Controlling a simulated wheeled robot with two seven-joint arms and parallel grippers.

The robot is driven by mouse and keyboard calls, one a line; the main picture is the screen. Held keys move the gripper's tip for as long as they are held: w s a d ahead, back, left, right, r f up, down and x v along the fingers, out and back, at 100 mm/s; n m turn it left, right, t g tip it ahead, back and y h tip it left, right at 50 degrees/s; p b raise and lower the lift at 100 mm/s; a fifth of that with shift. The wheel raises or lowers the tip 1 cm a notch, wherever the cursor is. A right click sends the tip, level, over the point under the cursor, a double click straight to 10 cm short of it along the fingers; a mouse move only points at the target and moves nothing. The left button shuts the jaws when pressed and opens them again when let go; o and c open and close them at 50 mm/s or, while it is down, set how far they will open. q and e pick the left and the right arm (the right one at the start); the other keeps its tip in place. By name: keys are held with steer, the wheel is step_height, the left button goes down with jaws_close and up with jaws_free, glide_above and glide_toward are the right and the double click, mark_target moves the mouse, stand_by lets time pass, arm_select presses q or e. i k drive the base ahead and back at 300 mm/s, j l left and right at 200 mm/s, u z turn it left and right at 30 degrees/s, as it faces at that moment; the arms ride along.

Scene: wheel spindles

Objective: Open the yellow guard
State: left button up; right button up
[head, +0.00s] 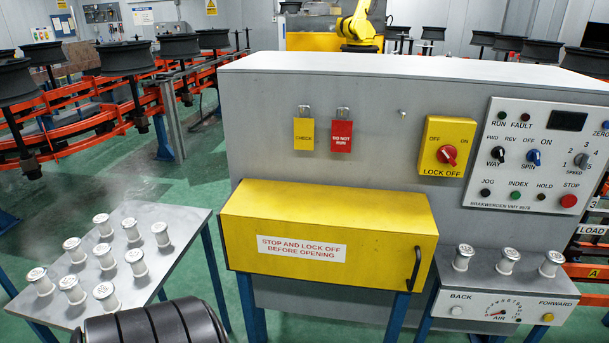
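The yellow guard (335,213) is a long box-shaped cover low on the front of the grey cabinet. It looks shut. Its white label (301,248) reads "STOP AND LOCK OFF BEFORE OPENING". A black upright handle (416,268) is at its right end. Above it to the right is a yellow LOCK OFF plate (433,131) with a red knob (447,154); I cannot tell its setting for sure. A yellow CHECK tag (304,134) and a red DO NOT RUN tag (341,136) hang on the cabinet face. Neither gripper is in view.
A control panel (484,192) with knobs and buttons is at the right. Below it, several white spools stand on an air unit (500,285). At left, a grey table (175,226) holds several more spools. A black ridged cylinder (155,325) shows at the bottom edge.

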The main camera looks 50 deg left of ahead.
mark_target(374, 238)
steer(key=u, duration=1.6)
